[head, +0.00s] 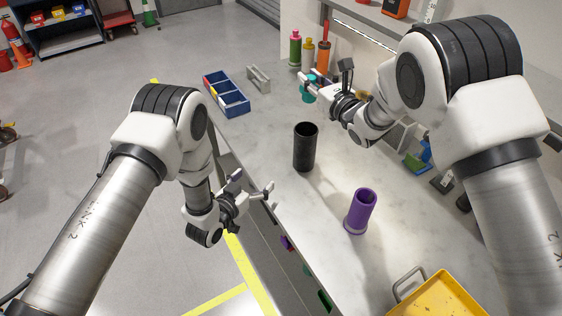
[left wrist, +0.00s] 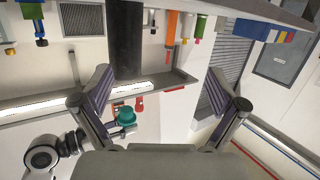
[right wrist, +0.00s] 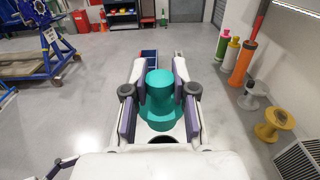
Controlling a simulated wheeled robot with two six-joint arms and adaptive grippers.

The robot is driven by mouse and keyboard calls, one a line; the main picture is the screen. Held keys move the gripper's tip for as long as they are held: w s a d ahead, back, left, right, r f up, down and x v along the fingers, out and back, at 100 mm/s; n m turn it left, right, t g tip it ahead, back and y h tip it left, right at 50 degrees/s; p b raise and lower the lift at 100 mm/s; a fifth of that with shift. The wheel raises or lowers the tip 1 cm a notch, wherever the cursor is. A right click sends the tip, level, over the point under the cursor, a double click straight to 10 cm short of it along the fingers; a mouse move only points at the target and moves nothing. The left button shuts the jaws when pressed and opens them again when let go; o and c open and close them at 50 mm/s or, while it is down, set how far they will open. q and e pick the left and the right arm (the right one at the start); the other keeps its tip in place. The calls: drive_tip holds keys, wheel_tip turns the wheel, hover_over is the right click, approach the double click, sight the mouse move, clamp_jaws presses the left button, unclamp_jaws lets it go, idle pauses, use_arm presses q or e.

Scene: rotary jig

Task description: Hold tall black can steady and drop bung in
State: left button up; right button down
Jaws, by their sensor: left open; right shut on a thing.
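The tall black can (head: 305,150) stands upright and open-topped on the grey bench. It appears inverted at the top of the left wrist view (left wrist: 126,40). My left gripper (head: 255,184) is open and empty beside the bench's left edge, to the lower left of the can and apart from it. My right gripper (head: 309,84) is shut on the teal bung (right wrist: 159,82), a stepped round piece, which it holds up beyond the can in the head view. The bung also shows in the left wrist view (left wrist: 126,116). The can's inside bottom is hidden.
A purple tube (head: 361,210) stands near the can, towards the front. A yellow tray (head: 438,301) is at the front right. A blue divided bin (head: 228,97) and a grey bracket (head: 258,78) are at the far left. Several coloured bottles (head: 323,57) stand at the back.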

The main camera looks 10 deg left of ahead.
use_arm(q)
drive_tip(key=w+d+r+m+h, duration=0.2)
drive_tip(key=w+d+r+h, duration=0.2)
drive_tip(key=d, duration=0.3)
approach(311, 133)
drive_tip(key=shift+t, duration=0.4)
drive_tip(key=x, duration=0.6)
drive_tip(key=shift+w+d+f, duration=0.25)
drive_tip(key=shift+d, duration=0.15)
drive_tip(key=c, duration=1.2)
